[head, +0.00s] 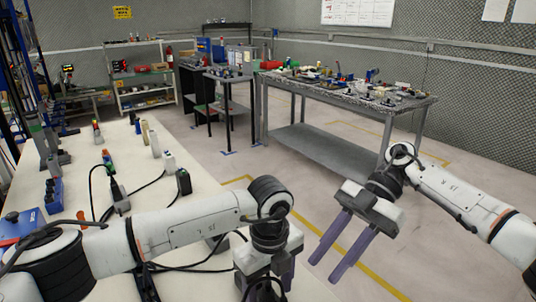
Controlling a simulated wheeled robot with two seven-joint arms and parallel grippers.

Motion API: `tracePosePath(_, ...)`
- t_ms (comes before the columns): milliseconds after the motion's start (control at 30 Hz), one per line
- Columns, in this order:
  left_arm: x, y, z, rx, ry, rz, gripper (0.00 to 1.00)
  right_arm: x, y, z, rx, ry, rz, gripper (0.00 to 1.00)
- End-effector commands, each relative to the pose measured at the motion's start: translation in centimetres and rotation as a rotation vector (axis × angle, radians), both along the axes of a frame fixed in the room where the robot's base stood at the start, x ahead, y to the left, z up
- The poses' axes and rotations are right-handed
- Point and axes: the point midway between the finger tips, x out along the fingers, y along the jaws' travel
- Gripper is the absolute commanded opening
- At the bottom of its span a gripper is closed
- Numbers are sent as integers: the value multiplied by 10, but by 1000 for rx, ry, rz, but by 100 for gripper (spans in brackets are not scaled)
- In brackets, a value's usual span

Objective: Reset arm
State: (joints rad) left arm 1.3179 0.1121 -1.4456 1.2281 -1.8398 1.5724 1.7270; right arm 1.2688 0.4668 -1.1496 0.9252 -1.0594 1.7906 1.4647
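My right gripper (341,247) comes in from the right and hangs over the floor. Its two purple fingers are spread apart with nothing between them. My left arm reaches across the near part of the white table from the left. My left gripper (282,276) points down near the table's right edge. Its fingers are mostly hidden behind its own body, and only a bit of purple shows, so its opening cannot be made out.
The white table (130,157) at the left bears bottles (155,144), a black power adapter (183,181), cables and a blue box (22,226). A cluttered workbench (335,152) stands behind my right gripper. A shelf rack (142,82) stands farther back. Open floor lies between the tables.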

Motion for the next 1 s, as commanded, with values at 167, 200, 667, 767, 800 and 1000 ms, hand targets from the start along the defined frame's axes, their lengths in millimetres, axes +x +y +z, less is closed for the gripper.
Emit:
tracePosePath(167,1,0,38,0,-2,1,61,0,0,0,0,0,0,31)
tracePosePath(200,1,1,47,1,-3,1,61,0,0,0,0,0,0,31)
tracePosePath(667,0,1,84,2,2,1,61,14,-5,-34,228,-193,-28,31)
tracePosePath(767,0,1,84,2,1,1,61,21,-11,-46,294,-280,-48,31)
tracePosePath(800,0,1,84,2,1,1,61,24,-14,-51,316,-316,-58,31)
tracePosePath(1000,0,1,84,2,1,1,61,37,-35,-75,396,-508,-109,31)
